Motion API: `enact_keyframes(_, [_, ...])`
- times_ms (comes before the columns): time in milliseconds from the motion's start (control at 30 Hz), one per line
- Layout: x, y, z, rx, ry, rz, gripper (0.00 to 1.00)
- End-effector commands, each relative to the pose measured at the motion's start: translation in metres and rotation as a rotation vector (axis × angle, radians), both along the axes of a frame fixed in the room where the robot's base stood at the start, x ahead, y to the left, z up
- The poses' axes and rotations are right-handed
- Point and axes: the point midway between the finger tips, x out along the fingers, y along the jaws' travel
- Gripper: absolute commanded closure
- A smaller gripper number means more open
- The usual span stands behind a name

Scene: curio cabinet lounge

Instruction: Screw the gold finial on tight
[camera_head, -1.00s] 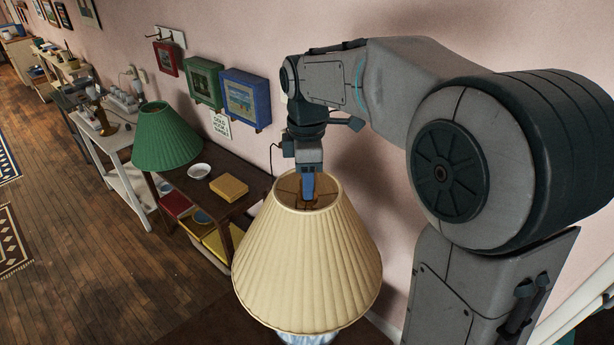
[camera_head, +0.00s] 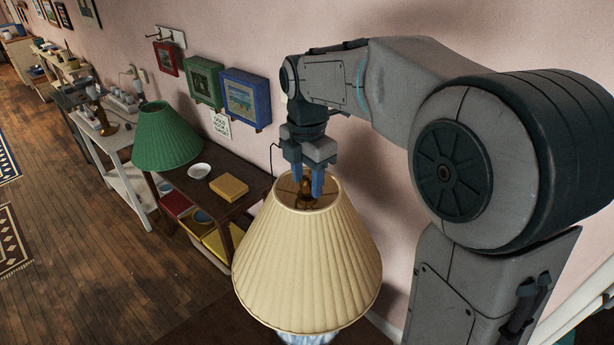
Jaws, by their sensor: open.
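The cream pleated lampshade (camera_head: 308,262) stands upright on a lamp whose pale blue base (camera_head: 308,339) only just shows below it. The gold finial (camera_head: 306,190) is a small brassy shape at the middle of the shade's top opening. Its details are too small to make out, and I cannot tell how tightly it sits. My gripper (camera_head: 307,186) points down over the opening with its two blue fingers apart, one on each side of the finial. I cannot tell whether either finger touches it.
A dark shelf table (camera_head: 193,188) to the left holds a white bowl (camera_head: 199,171) and a yellow box (camera_head: 229,187). A green lampshade (camera_head: 166,137) stands beyond. Framed boxes, including a blue one (camera_head: 245,99), hang on the pink wall behind. The wooden floor at left is open.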

Motion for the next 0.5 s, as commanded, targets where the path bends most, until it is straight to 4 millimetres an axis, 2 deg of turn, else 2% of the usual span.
enact_keyframes(500, [-0.0003, 0.0, -0.0001, 0.0, 0.001, 0.325, 0.55])
